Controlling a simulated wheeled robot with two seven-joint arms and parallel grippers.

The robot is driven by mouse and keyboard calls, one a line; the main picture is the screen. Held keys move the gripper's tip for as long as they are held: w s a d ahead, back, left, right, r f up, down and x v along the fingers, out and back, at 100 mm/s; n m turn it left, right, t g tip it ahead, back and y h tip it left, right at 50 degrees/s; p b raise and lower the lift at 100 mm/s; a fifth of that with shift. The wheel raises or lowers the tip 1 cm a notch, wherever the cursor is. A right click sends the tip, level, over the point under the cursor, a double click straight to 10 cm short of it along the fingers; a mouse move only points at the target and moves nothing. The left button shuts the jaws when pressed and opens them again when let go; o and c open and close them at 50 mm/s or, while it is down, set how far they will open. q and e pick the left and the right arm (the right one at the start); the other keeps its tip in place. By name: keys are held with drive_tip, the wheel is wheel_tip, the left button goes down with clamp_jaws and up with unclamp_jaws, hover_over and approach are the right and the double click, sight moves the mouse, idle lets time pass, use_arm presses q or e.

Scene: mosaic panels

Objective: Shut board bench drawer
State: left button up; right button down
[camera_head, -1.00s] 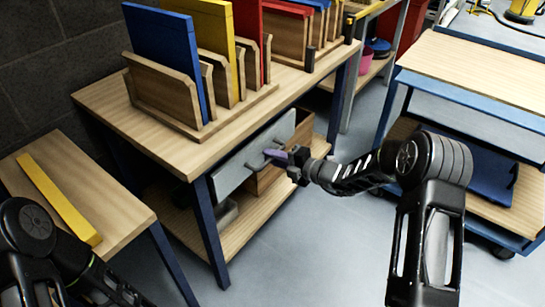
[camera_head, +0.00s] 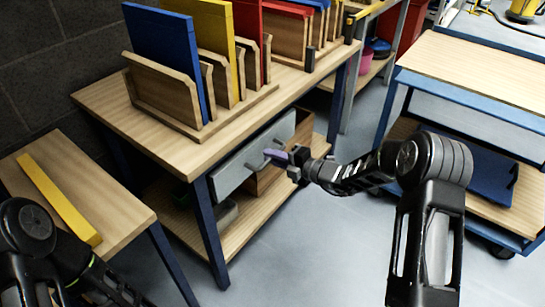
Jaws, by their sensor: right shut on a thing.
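The board bench (camera_head: 125,112) has a drawer with a grey front (camera_head: 236,169) under its top, standing out from the bench; its wooden box side shows behind the front. A bar handle (camera_head: 258,167) is on the front. My right gripper (camera_head: 277,156), with purple fingertips, is at the handle and shut on it. My left arm enters at the lower left; its gripper is outside the picture.
Coloured boards stand in wooden racks (camera_head: 160,92) on the bench. A side table (camera_head: 95,188) at left carries a yellow bar (camera_head: 58,199). A blue cart (camera_head: 470,72) stands at right. Grey floor (camera_head: 330,245) lies open in front.

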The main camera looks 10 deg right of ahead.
sight(260, 150)
idle(0.4)
drive_tip(key=x, duration=0.2)
drive_tip(key=r+x, duration=0.1)
drive_tip(key=x, duration=0.1)
drive_tip(key=shift+w+a+f, duration=0.1)
drive_tip(key=shift+w+a, duration=0.05)
drive_tip(key=shift+w, duration=0.05)
drive_tip(key=c, duration=1.9)
unclamp_jaws()
drive_tip(key=o, duration=0.4)
drive_tip(key=shift+o, duration=0.2)
drive_tip(key=p+v, duration=0.1)
drive_tip(key=v, duration=0.6)
drive_tip(key=shift+s+d+p, duration=0.2)
drive_tip(key=shift+s+p, duration=0.05)
drive_tip(key=shift+p, duration=0.1)
